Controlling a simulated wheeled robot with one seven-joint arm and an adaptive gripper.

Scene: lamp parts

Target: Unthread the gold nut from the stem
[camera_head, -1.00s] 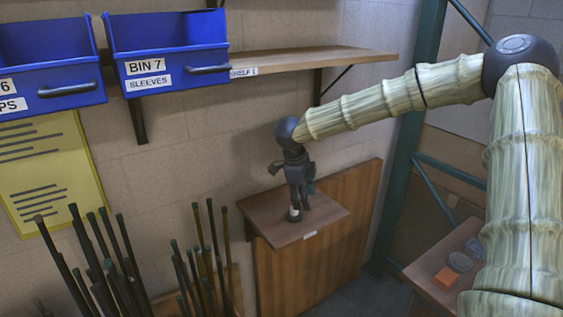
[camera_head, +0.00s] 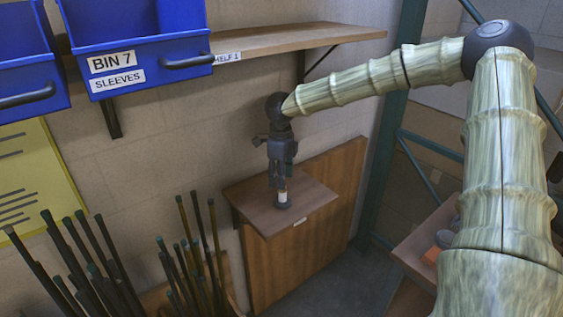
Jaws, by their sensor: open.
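My gripper (camera_head: 282,184) points down over a small wooden ledge on the wall, its dark fingers around or just above a short upright stem. A pale band of the stem (camera_head: 282,197) shows below the fingers, above a dark round base (camera_head: 283,205) resting on the ledge. The gripper is open. I cannot make out the gold nut; it is too small to tell or hidden by the fingers. Whether the fingers touch the stem cannot be told.
The wooden ledge (camera_head: 250,203) is otherwise bare. Bin 7 (camera_head: 135,45) and Shelf 1 (camera_head: 300,38) are above. Several dark-tipped rods (camera_head: 195,250) stand at lower left. A wooden surface at right (camera_head: 412,250) holds an orange block (camera_head: 432,254), partly behind my arm.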

